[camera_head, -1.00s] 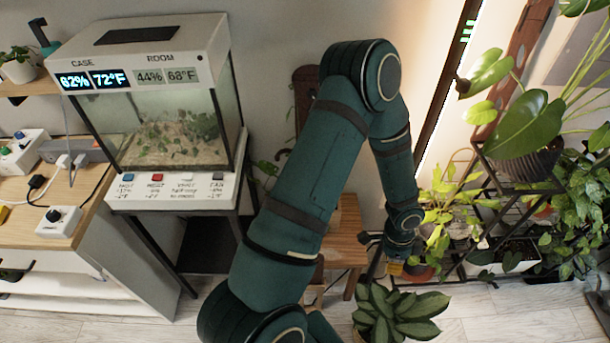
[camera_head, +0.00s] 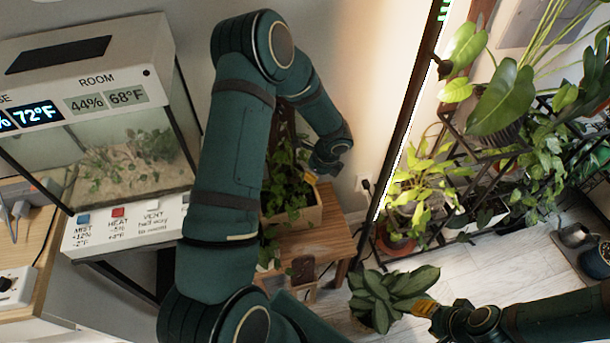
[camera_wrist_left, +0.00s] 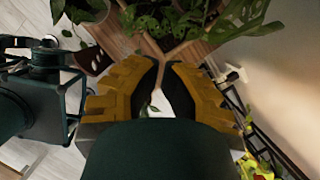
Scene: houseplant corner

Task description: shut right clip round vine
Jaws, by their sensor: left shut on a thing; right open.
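The vine (camera_head: 288,185) is a leafy green plant in a wooden planter box (camera_head: 312,212). My left gripper (camera_head: 310,179) is beside its leaves, partly turned away. In the left wrist view its yellow fingers (camera_wrist_left: 157,88) are closed to a narrow gap. A small leaf (camera_wrist_left: 152,109) shows between them, so they seem to hold the vine; the stem itself is hidden. My right gripper (camera_head: 425,307) is open at the lower right, close to a broad-leaved plant (camera_head: 385,292) and apart from the vine. I cannot make out the right clip.
The planter stands on a wooden stool (camera_head: 325,235). A glass case (camera_head: 130,150) with displays is at the left. A plant rack (camera_head: 470,175) fills the right, beside a bright upright light strip.

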